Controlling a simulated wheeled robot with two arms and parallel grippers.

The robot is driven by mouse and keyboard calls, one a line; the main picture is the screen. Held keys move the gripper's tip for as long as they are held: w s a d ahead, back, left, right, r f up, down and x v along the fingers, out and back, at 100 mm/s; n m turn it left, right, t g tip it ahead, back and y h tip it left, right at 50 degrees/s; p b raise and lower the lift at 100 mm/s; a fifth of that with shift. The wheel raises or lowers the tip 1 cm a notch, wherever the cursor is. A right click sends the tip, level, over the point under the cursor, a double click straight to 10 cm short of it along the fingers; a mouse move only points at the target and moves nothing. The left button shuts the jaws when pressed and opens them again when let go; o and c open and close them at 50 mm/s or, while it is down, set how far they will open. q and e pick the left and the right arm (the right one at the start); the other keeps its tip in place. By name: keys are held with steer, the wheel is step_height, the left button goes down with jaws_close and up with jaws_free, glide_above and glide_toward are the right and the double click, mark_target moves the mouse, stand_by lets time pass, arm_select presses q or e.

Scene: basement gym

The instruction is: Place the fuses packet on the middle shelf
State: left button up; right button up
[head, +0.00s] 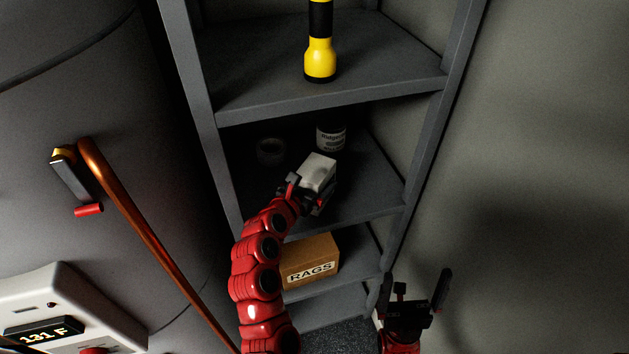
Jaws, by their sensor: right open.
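A small pale packet (318,172), most likely the fuses packet, shows no readable label. It is tilted between the fingers of my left gripper (309,192), which appears shut on it. They are in front of and over the middle shelf (365,196); whether the packet touches the shelf I cannot tell. My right gripper (416,293) is open and empty at the lower right, outside the shelf unit.
A labelled white jar (331,137) and a dark round item (271,151) stand at the back of the middle shelf. A yellow flashlight (320,62) stands above, a RAGS box (311,260) below. A copper pipe (150,238) runs at left.

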mark_target(305, 189)
arm_select(q)
steer(key=shift+r, duration=0.2)
steer(key=shift+s+a, duration=0.1)
steer(key=shift+s, duration=0.25)
steer(key=b+v, duration=0.1)
steer(key=v, duration=0.7)
steer(key=shift+s+a+r, duration=0.15)
steer(key=shift+s+a, duration=0.05)
steer(key=shift+s, duration=0.1)
steer(key=p+v, duration=0.2)
steer(key=p, duration=0.2)
steer(key=shift+s+a+r, duration=0.1)
steer(key=shift+s+a, duration=0.05)
steer(key=shift+s, duration=0.1)
